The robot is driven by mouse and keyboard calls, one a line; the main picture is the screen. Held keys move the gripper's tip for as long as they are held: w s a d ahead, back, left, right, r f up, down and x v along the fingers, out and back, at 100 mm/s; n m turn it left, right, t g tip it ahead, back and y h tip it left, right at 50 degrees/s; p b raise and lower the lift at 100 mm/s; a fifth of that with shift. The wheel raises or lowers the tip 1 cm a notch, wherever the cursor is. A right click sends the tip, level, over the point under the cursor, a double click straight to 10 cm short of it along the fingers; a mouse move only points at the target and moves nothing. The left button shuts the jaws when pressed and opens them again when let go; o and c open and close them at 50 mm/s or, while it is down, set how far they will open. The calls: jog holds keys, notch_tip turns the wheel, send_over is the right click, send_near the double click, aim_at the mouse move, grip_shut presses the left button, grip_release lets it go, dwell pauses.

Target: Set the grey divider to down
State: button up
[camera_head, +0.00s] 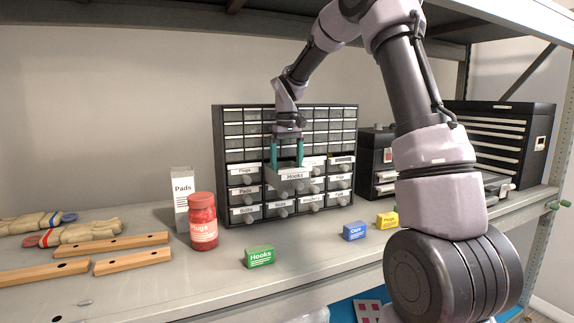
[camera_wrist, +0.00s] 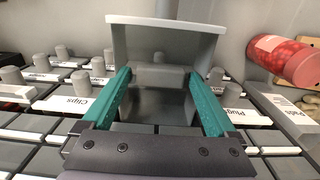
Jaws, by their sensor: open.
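The pulled-out Hooks drawer (camera_head: 290,176) juts from the small-parts cabinet. In the wrist view its pale front panel (camera_wrist: 168,37) stands at the top of the picture. A grey cross piece inside the drawer, which looks like the divider (camera_wrist: 160,75), lies between my fingers. Whether it is up or down I cannot tell for sure. My gripper (camera_head: 286,152) points down over the drawer. In the wrist view my gripper (camera_wrist: 160,95) is open, one teal finger on each side of the drawer's inside. I cannot tell whether the fingers touch its walls.
The black cabinet (camera_head: 216,140) holds several labelled drawers with round knobs. A red jar (camera_head: 203,222), a white Pads box (camera_head: 182,198) and small green (camera_head: 260,256), blue (camera_head: 354,231) and yellow (camera_head: 387,220) boxes stand on the shelf. Wooden bars (camera_head: 130,260) lie at left.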

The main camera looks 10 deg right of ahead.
aim_at(288, 168)
notch_tip(288, 168, up, 11)
dwell(0.5)
jog(key=shift+f, duration=0.1)
jog(key=s+d+r+m+t+y, duration=0.1)
jog(key=s+d+r+t, duration=0.15)
jog(key=s, duration=0.55)
jog(key=s+d+r+m+t, duration=0.1)
jog(key=s+r+m, duration=0.15)
jog(key=s, duration=0.45)
jog(key=s+d+f+m+t, duration=0.1)
jog(key=s+f+t, duration=0.1)
jog(key=s, duration=0.5)
jog(key=s+d+f+m+t+y, duration=0.1)
jog(key=s+f+m, duration=0.1)
jog(key=s, duration=0.5)
jog(key=shift+s+t, duration=0.25)
jog(key=shift+t, duration=0.1)
